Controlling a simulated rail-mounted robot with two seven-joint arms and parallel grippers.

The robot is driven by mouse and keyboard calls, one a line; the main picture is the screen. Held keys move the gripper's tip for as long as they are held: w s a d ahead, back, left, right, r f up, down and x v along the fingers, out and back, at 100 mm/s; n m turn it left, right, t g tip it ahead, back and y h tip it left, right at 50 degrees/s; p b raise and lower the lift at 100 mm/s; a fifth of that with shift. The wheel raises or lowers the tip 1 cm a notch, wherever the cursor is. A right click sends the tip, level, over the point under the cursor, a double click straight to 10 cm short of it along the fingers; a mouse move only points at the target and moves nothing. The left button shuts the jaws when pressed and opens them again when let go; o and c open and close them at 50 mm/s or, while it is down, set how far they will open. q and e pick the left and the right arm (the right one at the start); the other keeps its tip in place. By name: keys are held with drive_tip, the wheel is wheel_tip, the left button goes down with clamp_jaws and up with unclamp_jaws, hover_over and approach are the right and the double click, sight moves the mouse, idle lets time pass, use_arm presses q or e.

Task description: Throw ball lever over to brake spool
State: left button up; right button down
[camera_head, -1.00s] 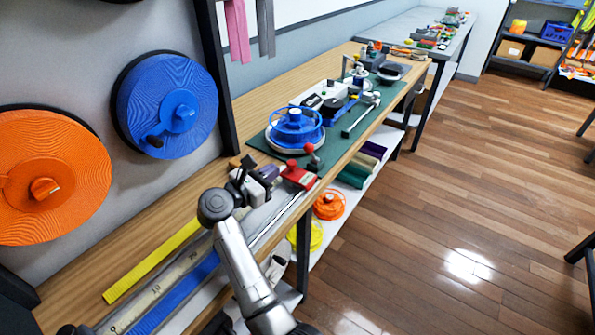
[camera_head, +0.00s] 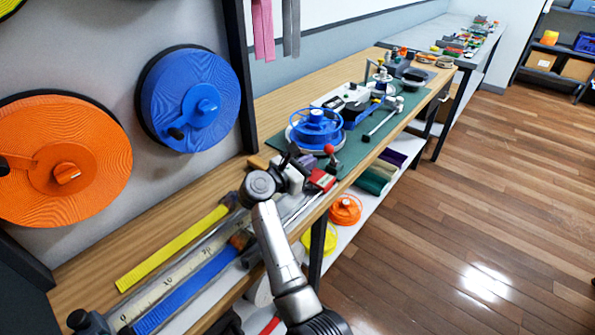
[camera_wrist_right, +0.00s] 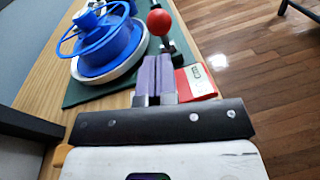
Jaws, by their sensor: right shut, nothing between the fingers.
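The ball (camera_wrist_right: 159,22) and red block (camera_wrist_right: 195,82) also show in the right wrist view. The brake spool is a blue wheel (camera_head: 316,128) on a white disc, just behind and left of the ball. It stands at upper left in the right wrist view (camera_wrist_right: 105,45). My right gripper (camera_wrist_right: 154,62) is shut and empty, its purple fingers pointing towards the ball, beside the red block. Contact with the lever cannot be told. My left gripper is not in view.
A green mat (camera_head: 352,148) carries the spool and other devices. A yellow strap (camera_head: 170,248), a ruler (camera_head: 160,285) and a blue strap (camera_head: 190,290) lie left of my right arm. Orange (camera_head: 65,160) and blue (camera_head: 190,98) wall reels hang at left. Floor at right is open.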

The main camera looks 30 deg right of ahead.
sight(331, 156)
drive_tip(key=d, duration=0.2)
drive_tip(key=shift+w+d+f, duration=0.15)
drive_tip(key=shift+d, duration=0.2)
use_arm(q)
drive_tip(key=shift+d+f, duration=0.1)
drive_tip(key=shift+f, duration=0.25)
use_arm(e)
drive_tip(key=shift+d, duration=0.3)
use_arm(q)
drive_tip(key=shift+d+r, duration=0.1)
